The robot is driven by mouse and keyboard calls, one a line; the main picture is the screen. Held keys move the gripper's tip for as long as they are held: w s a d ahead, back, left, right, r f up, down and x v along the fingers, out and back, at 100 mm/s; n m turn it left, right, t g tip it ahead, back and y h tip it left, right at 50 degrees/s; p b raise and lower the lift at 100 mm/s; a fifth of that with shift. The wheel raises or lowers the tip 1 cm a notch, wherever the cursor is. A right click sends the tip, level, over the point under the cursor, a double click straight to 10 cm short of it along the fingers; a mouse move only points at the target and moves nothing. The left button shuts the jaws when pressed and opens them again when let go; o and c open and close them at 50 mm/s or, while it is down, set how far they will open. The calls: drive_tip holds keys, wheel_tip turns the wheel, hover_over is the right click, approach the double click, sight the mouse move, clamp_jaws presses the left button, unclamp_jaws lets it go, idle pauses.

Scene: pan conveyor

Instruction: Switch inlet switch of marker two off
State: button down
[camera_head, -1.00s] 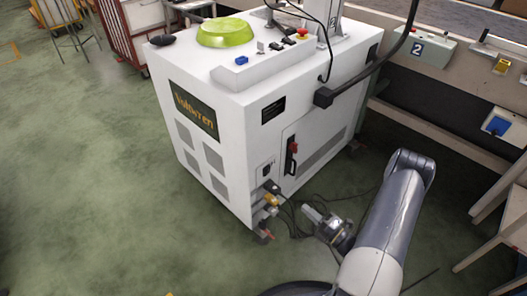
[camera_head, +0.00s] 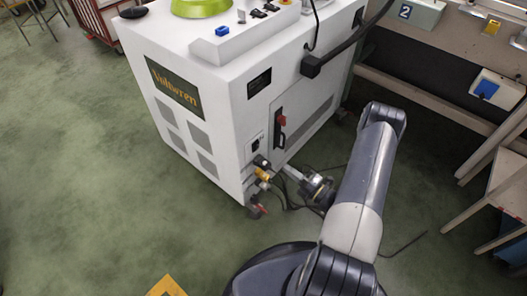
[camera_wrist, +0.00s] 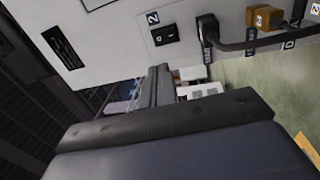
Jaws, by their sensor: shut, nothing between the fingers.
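The white marker cabinet (camera_head: 225,110) stands in the middle of the head view. Its inlet switch, a small black rocker (camera_head: 257,140), sits low on the right-hand face near the corner. In the wrist view the rocker switch (camera_wrist: 165,35) is on a light plate with a "2" above it; its on or off position is unclear. My gripper (camera_head: 285,170) is shut and empty, low beside the cabinet, below and right of the switch. In the wrist view its fingertips (camera_wrist: 160,70) lie just below the switch; contact cannot be told.
A black power plug (camera_wrist: 208,28) with its cable sits right of the switch, and a yellow connector (camera_wrist: 266,18) beyond it. A red-handled lever (camera_head: 281,128) is on the cabinet's door. A bench with a blue-lidded socket (camera_head: 486,89) stands at right.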

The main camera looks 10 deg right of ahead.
sight(257, 146)
drive_tip(key=b+x, duration=0.2)
drive_tip(key=x, duration=0.9)
drive_tip(key=shift+w+a, duration=0.2)
drive_tip(key=shift+w, duration=0.05)
drive_tip(key=shift+w+a+r, duration=0.1)
drive_tip(key=shift+w, duration=0.05)
